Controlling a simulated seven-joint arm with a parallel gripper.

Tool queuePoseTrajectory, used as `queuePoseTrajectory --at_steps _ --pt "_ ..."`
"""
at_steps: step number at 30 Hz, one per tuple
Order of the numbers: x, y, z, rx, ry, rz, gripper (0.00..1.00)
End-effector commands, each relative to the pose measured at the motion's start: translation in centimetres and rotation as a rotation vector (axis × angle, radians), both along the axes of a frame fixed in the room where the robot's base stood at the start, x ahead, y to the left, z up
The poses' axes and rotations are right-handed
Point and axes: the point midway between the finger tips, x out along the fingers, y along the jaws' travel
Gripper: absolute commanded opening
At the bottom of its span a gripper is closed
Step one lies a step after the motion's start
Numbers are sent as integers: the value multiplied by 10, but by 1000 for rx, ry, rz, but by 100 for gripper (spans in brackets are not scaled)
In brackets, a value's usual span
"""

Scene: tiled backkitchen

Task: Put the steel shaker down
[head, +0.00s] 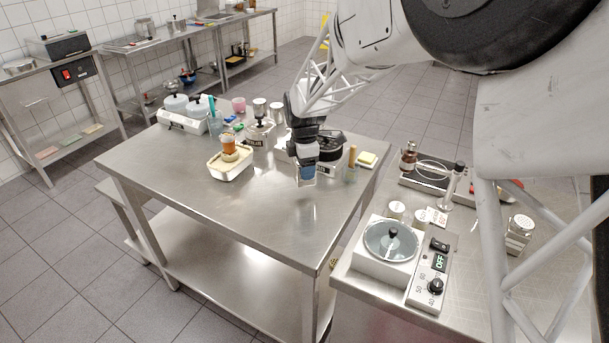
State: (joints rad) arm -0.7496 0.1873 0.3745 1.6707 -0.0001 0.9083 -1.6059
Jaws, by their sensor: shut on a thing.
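My gripper (306,180) is in the middle of the head view, pointing down over the front right part of the steel table (240,215). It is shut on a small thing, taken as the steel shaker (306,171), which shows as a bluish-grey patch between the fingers. The fingers hide much of it, so its shape is unclear. I cannot tell whether its base touches the table or hangs just above it.
A cream tub (231,168) with a jar stands left of my gripper. A dark-topped appliance (328,148), a bottle and a yellow block (367,159) stand behind and right. The table's front is clear. A hotplate unit (390,245) and a perforated-top metal container (520,229) occupy the right counter.

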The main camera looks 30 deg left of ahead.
Motion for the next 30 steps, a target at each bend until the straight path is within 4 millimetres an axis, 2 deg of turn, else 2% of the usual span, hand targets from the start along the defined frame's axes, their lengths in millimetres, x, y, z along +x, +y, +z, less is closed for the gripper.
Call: queuePoseTrajectory --at_steps 10,25,26,30 --pt "0 0 -31 -1 1 0 34" --pt "0 0 -36 -1 1 0 34" --pt "0 0 -37 -1 1 0 65" --pt "0 0 -36 -1 1 0 86"
